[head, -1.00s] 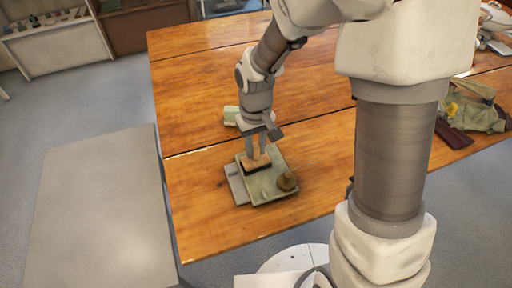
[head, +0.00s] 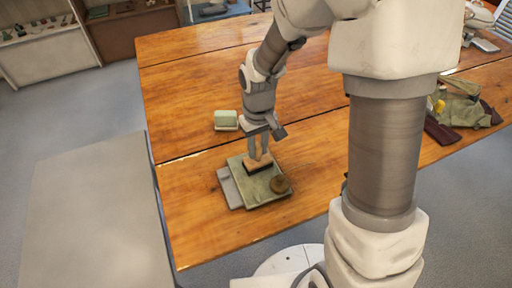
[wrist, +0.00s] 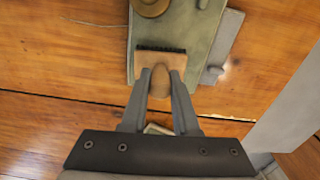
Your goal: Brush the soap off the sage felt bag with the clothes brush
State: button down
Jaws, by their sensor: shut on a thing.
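My gripper (head: 258,150) is shut on the clothes brush (head: 257,163), a tan wooden block with dark bristles. The brush is over the sage felt bag (head: 262,192), near its far side; I cannot tell whether the bristles touch it. The wrist view shows the brush (wrist: 174,62) between the fingers (wrist: 160,85) and the bag (wrist: 203,25) beyond. A round brown knobbed thing (head: 279,184) sits on the bag's right part; it also shows in the wrist view (wrist: 150,6). I cannot tell whether it is the soap.
A flat grey slab (head: 228,187) sticks out from under the bag's left side. A pale green block (head: 226,118) stands behind the bag on the wooden table (head: 190,80). A green and maroon cloth heap (head: 460,108) lies at the right. The table around the bag is mostly clear.

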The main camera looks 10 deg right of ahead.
jog(key=shift+w+d, duration=0.25)
jog(key=shift+d, duration=0.8)
jog(key=shift+w+d+p, duration=0.2)
jog(key=shift+d, duration=0.4)
jog(key=shift+w+d+p, duration=0.15)
jog(key=shift+d, duration=0.45)
jog(key=shift+a, duration=0.1)
jog(key=shift+s+a, duration=0.2)
jog(key=shift+a, duration=0.4)
jog(key=shift+s+a, duration=0.2)
jog(key=shift+a, duration=0.4)
jog(key=shift+s+a, duration=0.15)
jog(key=shift+a, duration=0.45)
jog(key=shift+s+a, duration=0.15)
jog(key=shift+a, duration=0.45)
jog(key=shift+a, duration=0.1)
